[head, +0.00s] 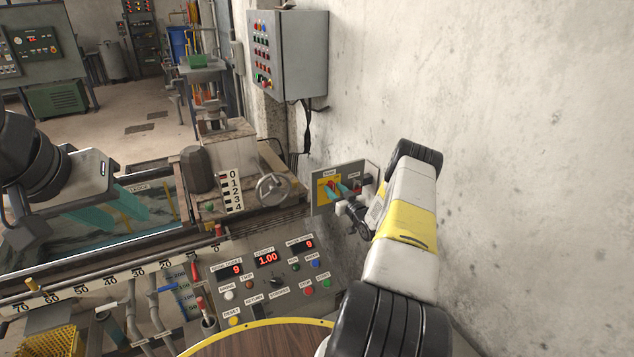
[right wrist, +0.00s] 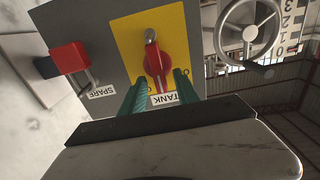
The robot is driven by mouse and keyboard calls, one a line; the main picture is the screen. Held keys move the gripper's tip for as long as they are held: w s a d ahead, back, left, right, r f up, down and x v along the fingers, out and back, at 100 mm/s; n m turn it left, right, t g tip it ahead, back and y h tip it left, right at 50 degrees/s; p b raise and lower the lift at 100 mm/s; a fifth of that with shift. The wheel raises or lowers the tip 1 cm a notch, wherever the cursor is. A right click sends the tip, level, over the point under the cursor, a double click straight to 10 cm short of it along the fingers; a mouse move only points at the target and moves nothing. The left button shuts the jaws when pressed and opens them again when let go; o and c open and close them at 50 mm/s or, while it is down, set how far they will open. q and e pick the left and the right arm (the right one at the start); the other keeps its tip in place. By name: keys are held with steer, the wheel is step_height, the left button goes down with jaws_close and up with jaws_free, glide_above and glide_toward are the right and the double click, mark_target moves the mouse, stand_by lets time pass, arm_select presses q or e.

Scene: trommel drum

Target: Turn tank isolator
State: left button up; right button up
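The tank isolator (head: 325,187) is a red handle on a yellow plate on the grey wall-side panel. In the right wrist view the red handle (right wrist: 157,62) lies roughly along the picture's vertical, above an upside-down "TANK" label (right wrist: 172,98). My right gripper (head: 346,190) is at the panel. In the right wrist view its teal fingers (right wrist: 160,84) are apart, one each side of the handle's lower end, with visible gaps. Contact cannot be told. My left gripper (head: 118,208) is open and empty at the left, over the water tank.
A red "SPARE" switch (right wrist: 70,57) sits beside the isolator on the same panel. A handwheel (head: 273,189) stands close to the left of the panel. A control console (head: 262,285) with displays and buttons is below. The concrete wall (head: 530,150) bounds the right side.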

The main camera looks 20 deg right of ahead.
jaws_close()
steer(key=shift+a+n, duration=0.1)
steer(key=shift+n, duration=0.2)
steer(key=n, duration=0.2)
steer(key=shift+a+n, duration=0.25)
steer(key=shift+n, duration=0.15)
steer(key=shift+s+a+f+n, duration=0.1)
steer(key=shift+a+f+n, duration=0.15)
steer(key=shift+n, duration=2.15)
steer(key=shift+a+f+n, duration=0.15)
steer(key=shift+f+n, duration=0.2)
steer(key=shift+n, duration=2.05)
steer(key=shift+s+a+f+n, duration=0.1)
steer(key=shift+a+f+n, duration=0.15)
steer(key=shift+n, duration=2.15)
